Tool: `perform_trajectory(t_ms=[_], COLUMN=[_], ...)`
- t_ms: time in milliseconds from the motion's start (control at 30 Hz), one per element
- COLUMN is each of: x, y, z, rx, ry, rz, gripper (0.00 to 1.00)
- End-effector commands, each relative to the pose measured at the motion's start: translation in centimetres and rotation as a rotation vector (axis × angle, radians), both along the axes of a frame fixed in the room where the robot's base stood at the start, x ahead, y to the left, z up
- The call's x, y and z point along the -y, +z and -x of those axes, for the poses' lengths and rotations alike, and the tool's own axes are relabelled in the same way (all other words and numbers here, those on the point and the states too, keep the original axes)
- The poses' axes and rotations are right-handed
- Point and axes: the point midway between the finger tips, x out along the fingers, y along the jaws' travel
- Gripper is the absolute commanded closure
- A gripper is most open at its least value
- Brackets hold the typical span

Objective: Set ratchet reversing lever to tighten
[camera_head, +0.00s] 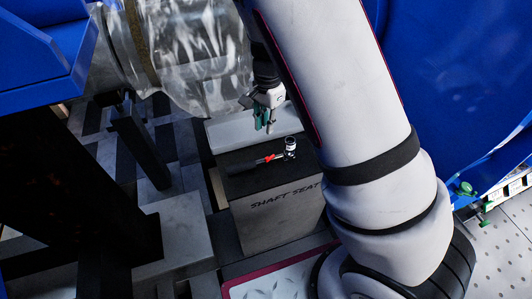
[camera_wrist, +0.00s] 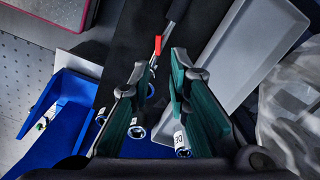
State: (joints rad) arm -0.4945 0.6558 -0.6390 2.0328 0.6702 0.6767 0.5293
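The ratchet (camera_head: 262,161) lies on the black top of a block marked "SHAFT SEAT" (camera_head: 275,215). Its dark handle points left, and a red part (camera_head: 269,158), which looks like the reversing lever, sits near its head. A socket-like cylinder (camera_head: 290,146) stands at the head end. My gripper (camera_head: 264,124) is above the block, behind the ratchet, apart from it. In the wrist view my gripper (camera_wrist: 160,68) has its green fingers apart with nothing held between them. The red part (camera_wrist: 158,45) shows just beyond the fingertips. The ratchet head is partly hidden by the left finger.
A grey tray (camera_wrist: 262,28) lies beside the black top. A blue bin (camera_wrist: 58,110) and several blue-ringed sockets (camera_wrist: 137,131) show in the wrist view. Crumpled clear plastic sheeting (camera_head: 200,50) hangs behind. A dark post (camera_head: 140,145) stands left of the block.

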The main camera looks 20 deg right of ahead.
Motion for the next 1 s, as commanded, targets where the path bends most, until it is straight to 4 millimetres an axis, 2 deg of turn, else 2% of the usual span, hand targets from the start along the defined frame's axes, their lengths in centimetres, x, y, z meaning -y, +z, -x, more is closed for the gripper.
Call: perform_trajectory(t_ms=[367, 800, 1000], x=[0.6, 0.6, 0.6], y=[-3.5, -11.8, -14.3], z=[-0.5, -0.4, -0.4], rx=[-0.006, -0.007, -0.005], ry=[-0.036, -0.035, -0.034], rz=[0.033, 0.032, 0.032], gripper=[0.83, 0.83, 0.83])
